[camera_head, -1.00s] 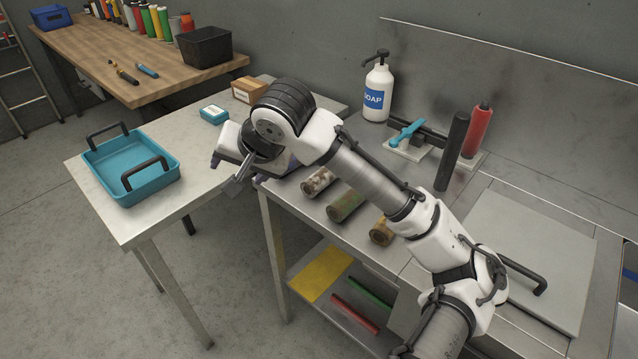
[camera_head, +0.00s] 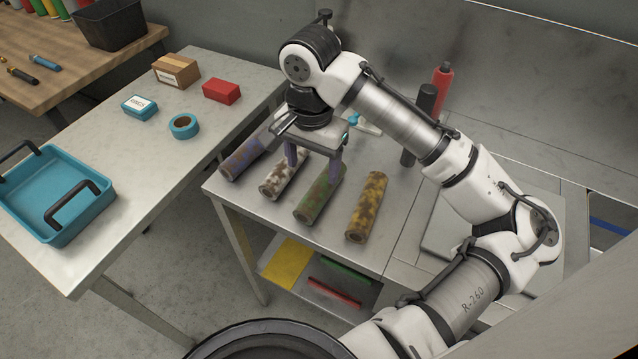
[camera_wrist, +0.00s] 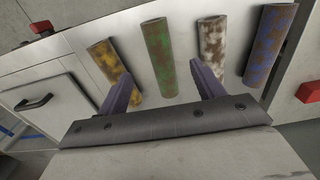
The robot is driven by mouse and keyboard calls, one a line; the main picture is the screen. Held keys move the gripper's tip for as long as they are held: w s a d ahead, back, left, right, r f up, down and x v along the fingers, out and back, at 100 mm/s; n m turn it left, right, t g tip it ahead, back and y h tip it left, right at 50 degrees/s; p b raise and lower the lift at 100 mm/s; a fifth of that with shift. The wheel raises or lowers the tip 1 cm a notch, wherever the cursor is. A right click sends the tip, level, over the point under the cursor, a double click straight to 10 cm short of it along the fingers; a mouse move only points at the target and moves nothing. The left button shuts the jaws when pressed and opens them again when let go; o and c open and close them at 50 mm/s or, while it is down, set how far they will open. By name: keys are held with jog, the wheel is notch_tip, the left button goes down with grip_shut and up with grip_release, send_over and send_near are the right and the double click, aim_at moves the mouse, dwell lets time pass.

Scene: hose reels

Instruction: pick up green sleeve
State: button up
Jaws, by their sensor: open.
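The green sleeve (camera_head: 314,207), a tube with brown rust-like patches, lies on the metal bench. It is third from the left in a row of sleeves in the head view. My gripper (camera_head: 315,168) is open and empty, with its purple fingers pointing down above the row, near the far end of the green sleeve. One finger overlaps the green sleeve in the head view and hides part of it. In the wrist view the green sleeve (camera_wrist: 158,58) shows between the two fingers (camera_wrist: 161,72), apart from both.
A white sleeve (camera_head: 283,178) and a purple sleeve (camera_head: 242,160) lie to the left; a yellow sleeve (camera_head: 366,207) lies to the right. A black cylinder (camera_head: 408,157) and a red bottle (camera_head: 442,82) stand behind. A blue tray (camera_head: 95,218) sits on the left table.

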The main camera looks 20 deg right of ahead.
aim_at(316, 192)
notch_tip(316, 192, down, 5)
jog(key=shift+r, duration=0.1)
jog(key=shift+w+d+f+p, duration=0.15)
jog(key=shift+f+p, duration=0.3)
jog(key=shift+f, duration=0.95)
jog(key=shift+w+d+f+p, duration=0.15)
jog(key=shift+f+p, duration=0.3)
jog(key=shift+f, duration=0.9)
jog(key=shift+s, duration=0.1)
jog(key=c, duration=1.1)
jog(key=shift+r, duration=0.15)
